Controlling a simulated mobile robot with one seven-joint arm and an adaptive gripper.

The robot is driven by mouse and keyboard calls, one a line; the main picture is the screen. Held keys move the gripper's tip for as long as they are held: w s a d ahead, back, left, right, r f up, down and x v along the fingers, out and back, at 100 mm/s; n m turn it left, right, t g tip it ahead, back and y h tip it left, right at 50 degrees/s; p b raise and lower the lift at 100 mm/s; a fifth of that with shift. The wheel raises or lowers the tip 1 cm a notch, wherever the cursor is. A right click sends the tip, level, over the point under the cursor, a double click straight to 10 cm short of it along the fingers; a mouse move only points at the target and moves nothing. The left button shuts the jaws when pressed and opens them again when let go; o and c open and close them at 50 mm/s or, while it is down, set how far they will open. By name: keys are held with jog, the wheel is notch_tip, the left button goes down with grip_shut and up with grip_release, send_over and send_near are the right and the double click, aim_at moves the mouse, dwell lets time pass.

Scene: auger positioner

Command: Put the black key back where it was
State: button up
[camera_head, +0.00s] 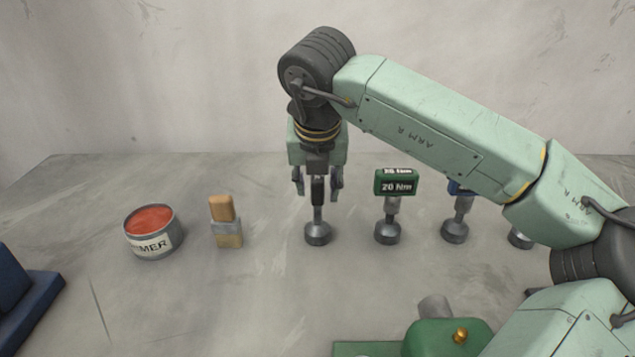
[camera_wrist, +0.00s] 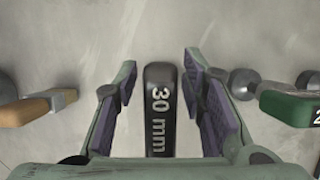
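The black key (camera_head: 318,231) stands upright on its round grey socket end on the table, below my gripper (camera_head: 317,190). Its black handle, marked "30 mm" (camera_wrist: 160,112), lies between my two fingers in the wrist view. My gripper is open around the handle, with a visible gap on each side; the gap on the right is narrower. The upper part of the key is hidden by my gripper in the head view.
Left are a brush (camera_head: 227,225) and primer can (camera_head: 153,243). A green device (camera_head: 440,338) is in front.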

jog(key=shift+r, duration=0.15)
jog(key=shift+r, duration=0.2)
jog(key=b+v, duration=0.1)
jog(key=v, duration=1)
jog(key=shift+s+r, duration=0.2)
jog(key=shift+r, duration=0.1)
